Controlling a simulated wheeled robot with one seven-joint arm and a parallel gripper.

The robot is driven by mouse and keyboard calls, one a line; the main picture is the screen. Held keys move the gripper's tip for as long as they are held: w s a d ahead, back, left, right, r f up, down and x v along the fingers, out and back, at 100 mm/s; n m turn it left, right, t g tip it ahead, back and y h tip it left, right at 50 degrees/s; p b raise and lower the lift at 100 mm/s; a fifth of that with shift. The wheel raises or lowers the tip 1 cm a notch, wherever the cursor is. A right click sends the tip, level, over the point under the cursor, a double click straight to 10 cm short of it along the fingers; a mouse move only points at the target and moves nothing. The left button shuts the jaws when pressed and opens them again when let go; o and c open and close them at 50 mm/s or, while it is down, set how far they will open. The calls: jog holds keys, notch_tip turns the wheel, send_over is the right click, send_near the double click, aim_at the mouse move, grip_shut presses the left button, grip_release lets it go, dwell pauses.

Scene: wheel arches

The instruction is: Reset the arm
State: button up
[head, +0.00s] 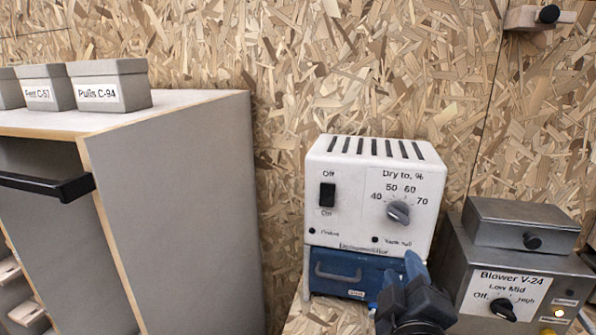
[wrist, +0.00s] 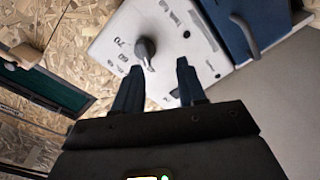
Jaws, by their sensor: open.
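My gripper (head: 408,278) is in the lower right of the head view, in front of the blue drawer of a white dehumidifier (head: 330,215). Its two dark blue fingers point up and stand apart. In the wrist view my gripper (wrist: 157,85) is open with nothing between its fingers. The dehumidifier's grey knob (wrist: 145,50) shows just beyond the fingertips there. Whether the fingers touch the unit cannot be told. The rest of my arm is mostly hidden below the head view's edge.
A grey blower box (head: 470,270) with a knob and lit lamp stands right of the gripper. The blue drawer (head: 335,272) has a handle. A grey cabinet (head: 180,200) bearing labelled bins (head: 108,85) stands at left. A chipboard wall is behind.

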jog(key=s+f+m+g+y, duration=0.1)
jog(key=s+f+y, duration=0.1)
jog(key=s+f, duration=0.35)
jog(key=s+f+m+y, duration=0.1)
jog(key=s+f, duration=0.2)
jog(key=s, duration=0.5)
jog(key=s+f+g+y, duration=0.1)
jog(key=s+f+y, duration=0.1)
jog(key=s+f, duration=0.35)
jog(key=s+d+r+m, duration=0.1)
jog(key=s+r+m, duration=0.2)
jog(key=s, duration=0.7)
jog(key=s+d+r+m, duration=0.1)
jog(key=s+r+m, duration=0.2)
jog(key=s, duration=0.8)
jog(key=shift+d+r+m, duration=0.3)
